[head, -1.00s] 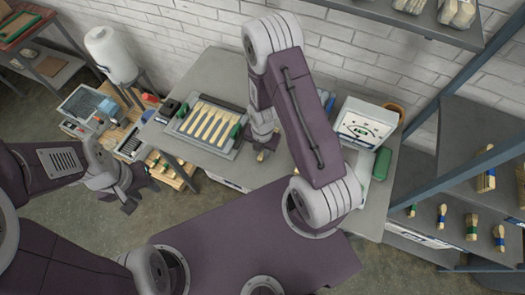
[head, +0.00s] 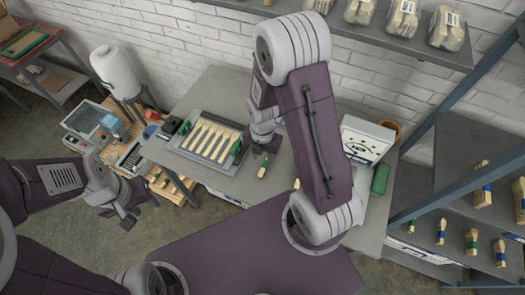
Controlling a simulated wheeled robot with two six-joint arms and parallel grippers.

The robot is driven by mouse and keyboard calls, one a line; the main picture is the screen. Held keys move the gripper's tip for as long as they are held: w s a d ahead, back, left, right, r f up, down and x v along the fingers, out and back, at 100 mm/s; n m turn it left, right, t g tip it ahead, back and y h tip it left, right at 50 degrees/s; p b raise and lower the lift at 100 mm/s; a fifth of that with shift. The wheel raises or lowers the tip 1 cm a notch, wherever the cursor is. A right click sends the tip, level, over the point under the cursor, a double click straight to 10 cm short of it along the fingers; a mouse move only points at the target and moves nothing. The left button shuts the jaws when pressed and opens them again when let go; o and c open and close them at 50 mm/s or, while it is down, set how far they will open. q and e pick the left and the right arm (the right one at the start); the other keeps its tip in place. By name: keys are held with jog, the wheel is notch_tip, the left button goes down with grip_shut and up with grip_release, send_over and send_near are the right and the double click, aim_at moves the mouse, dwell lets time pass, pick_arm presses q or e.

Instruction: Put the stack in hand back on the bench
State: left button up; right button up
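My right gripper (head: 264,150) hangs over the grey bench (head: 215,93), just right of the tray of spoons. A small wooden stack with a green part (head: 263,170) shows at its fingertips, and the gripper appears shut on it. The stack's upper part is hidden by the fingers. I cannot tell whether its lower end touches the bench. My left gripper (head: 138,212) is off the bench at the lower left, over the floor, open and empty.
A tray of several wooden spoons (head: 208,138) lies left of the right gripper. A white dial device (head: 365,138) and a green case (head: 380,179) stand at the bench's right. Shelves with banded bundles (head: 472,240) are at right. Bare bench lies below the tray.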

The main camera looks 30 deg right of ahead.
jog(key=s+r+m, duration=0.2)
jog(key=r+m, duration=0.3)
jog(key=m, duration=0.8)
jog(key=s+a+r+m+t, duration=0.1)
jog(key=s+r+m, duration=0.2)
jog(key=m, duration=1)
notch_tip(320, 180, up, 3)
jog(key=shift+s+a+f, duration=0.15)
jog(key=shift+f, duration=0.05)
